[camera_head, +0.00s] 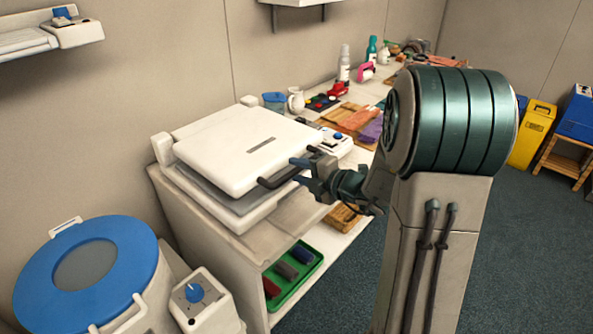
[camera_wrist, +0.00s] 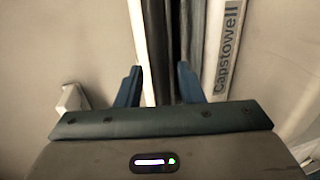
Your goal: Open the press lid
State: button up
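The press (camera_head: 240,222) stands on the counter at the left in the head view. Its white lid (camera_head: 225,150) lies nearly flat over the grey lower plate (camera_head: 190,183). A dark bar handle (camera_head: 280,178) juts from the lid's front edge. My gripper (camera_head: 300,171) is at the right end of this handle, with its blue fingers apart. In the wrist view my gripper's two fingers (camera_wrist: 158,85) are spread, with a dark bar, apparently the handle (camera_wrist: 155,50), between them. A white strip lettered "Capstowell" (camera_wrist: 225,50) runs beside it. Finger contact with the handle is unclear.
A blue-lidded round machine (camera_head: 125,245) and a control box with a blue knob (camera_head: 197,293) stand at the lower left. A green tray (camera_head: 297,277) sits on the shelf below. The counter behind holds bottles and small items. A wall shelf (camera_head: 25,42) hangs at upper left.

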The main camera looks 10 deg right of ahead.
jog(key=shift+w+a+f, duration=0.15)
jog(key=shift+w+a, duration=0.2)
jog(key=shift+w, duration=0.1)
grip_shut()
jog(key=shift+r, duration=0.2)
